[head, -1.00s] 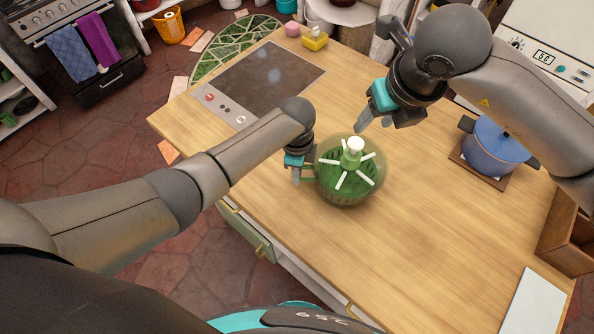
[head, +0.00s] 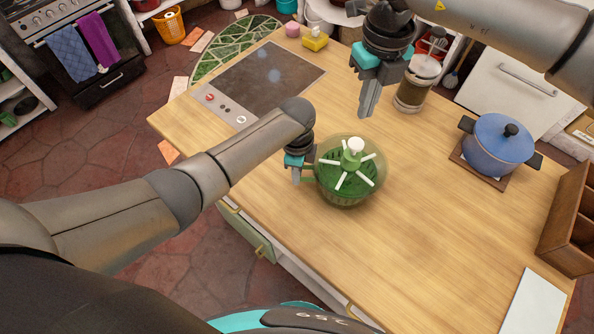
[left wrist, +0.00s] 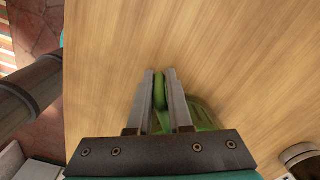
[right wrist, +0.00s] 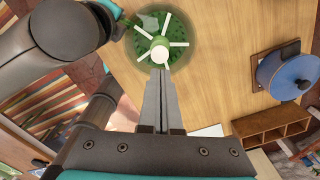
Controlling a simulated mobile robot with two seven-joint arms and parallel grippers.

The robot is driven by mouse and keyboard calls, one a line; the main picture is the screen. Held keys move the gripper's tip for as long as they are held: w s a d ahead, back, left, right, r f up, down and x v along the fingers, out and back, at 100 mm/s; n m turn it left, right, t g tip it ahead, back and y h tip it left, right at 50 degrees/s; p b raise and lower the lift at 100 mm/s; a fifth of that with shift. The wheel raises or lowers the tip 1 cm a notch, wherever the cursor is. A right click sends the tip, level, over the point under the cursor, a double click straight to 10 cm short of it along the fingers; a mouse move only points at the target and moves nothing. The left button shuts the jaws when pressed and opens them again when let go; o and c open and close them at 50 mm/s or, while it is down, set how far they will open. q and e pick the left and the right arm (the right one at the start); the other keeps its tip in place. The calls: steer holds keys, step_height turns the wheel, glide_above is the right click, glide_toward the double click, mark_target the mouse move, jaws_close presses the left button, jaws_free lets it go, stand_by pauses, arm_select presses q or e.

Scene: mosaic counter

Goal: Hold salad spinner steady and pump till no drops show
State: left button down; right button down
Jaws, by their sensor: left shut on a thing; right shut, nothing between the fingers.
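The salad spinner (head: 350,190) stands upright on the wooden counter, a clear bowl with a green basket inside. Its green hub with white spokes carries a white pump knob (head: 356,145). My left gripper (head: 296,178) is shut on the spinner's green side handle (left wrist: 159,92), at the bowl's left side. My right gripper (head: 366,116) is shut and empty, apart from the knob and beyond it in the head view. In the right wrist view its fingertips show just below the knob (right wrist: 160,54). Whether drops are on the bowl is too small to tell.
A blue pot (head: 497,145) sits on a wooden board at the right. A glass canister (head: 412,90) stands behind my right gripper. The counter in front of the spinner is clear.

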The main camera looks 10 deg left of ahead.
mark_target(357, 142)
steer(key=shift+f, duration=3.15)
steer(key=shift+f, duration=0.1)
steer(key=shift+f, duration=0.45)
steer(key=shift+f, duration=0.1)
stand_by(0.9)
stand_by(1.1)
stand_by(0.7)
steer(key=shift+f, duration=1.3)
steer(key=shift+r, duration=1.4)
